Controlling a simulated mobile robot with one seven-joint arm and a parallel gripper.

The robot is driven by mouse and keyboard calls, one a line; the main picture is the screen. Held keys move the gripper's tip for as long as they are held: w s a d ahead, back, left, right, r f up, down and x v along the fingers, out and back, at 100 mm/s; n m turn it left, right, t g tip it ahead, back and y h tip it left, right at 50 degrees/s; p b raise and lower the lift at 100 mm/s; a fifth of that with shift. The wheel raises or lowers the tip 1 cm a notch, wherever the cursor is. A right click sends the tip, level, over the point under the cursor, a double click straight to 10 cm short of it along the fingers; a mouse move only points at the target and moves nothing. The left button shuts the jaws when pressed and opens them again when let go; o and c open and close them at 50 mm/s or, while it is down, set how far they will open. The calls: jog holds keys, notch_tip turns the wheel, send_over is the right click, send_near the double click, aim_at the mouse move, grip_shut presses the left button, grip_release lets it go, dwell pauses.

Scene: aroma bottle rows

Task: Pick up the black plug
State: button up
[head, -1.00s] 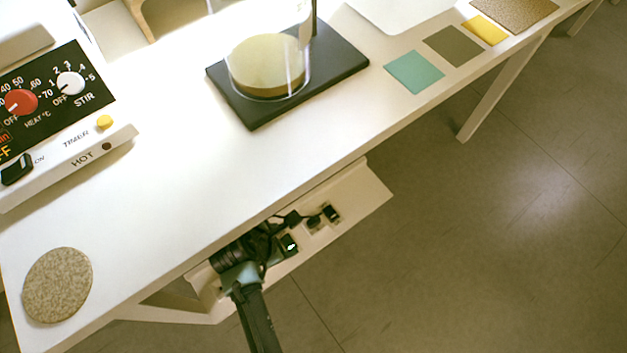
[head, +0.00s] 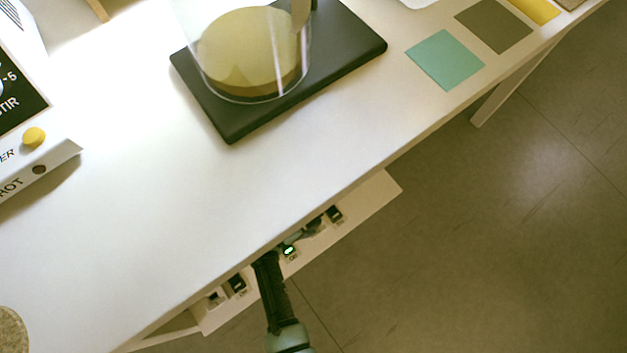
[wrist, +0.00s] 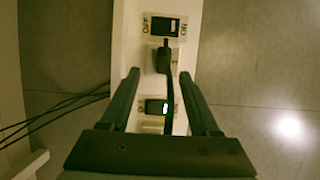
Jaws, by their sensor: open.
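The black plug (wrist: 163,60) sits in a socket on the white power strip (wrist: 127,45), between two rocker switches in the wrist view. A dark cord runs from it back toward me. My gripper (wrist: 160,72) is open, with one finger on each side of the plug and visible gaps between. No contact with the plug shows. In the head view my arm reaches under the table edge and the fingers are hidden; the plug cannot be clearly told there.
Rocker switches (wrist: 165,26) and (wrist: 157,106) flank the plug; the nearer one is lit. Black cables (wrist: 60,108) run at the left. The white tabletop (head: 180,210) overhangs the strip's low shelf (head: 368,208). A glass vessel (head: 255,60) stands on a black base (head: 345,45). Floor is open at right.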

aim_at(312, 222)
jog(key=b+x, duration=0.4)
jog(key=x, duration=0.1)
jog(key=shift+s+d, duration=0.1)
jog(key=shift+d, duration=0.25)
jog(key=shift+r, duration=0.1)
grip_shut()
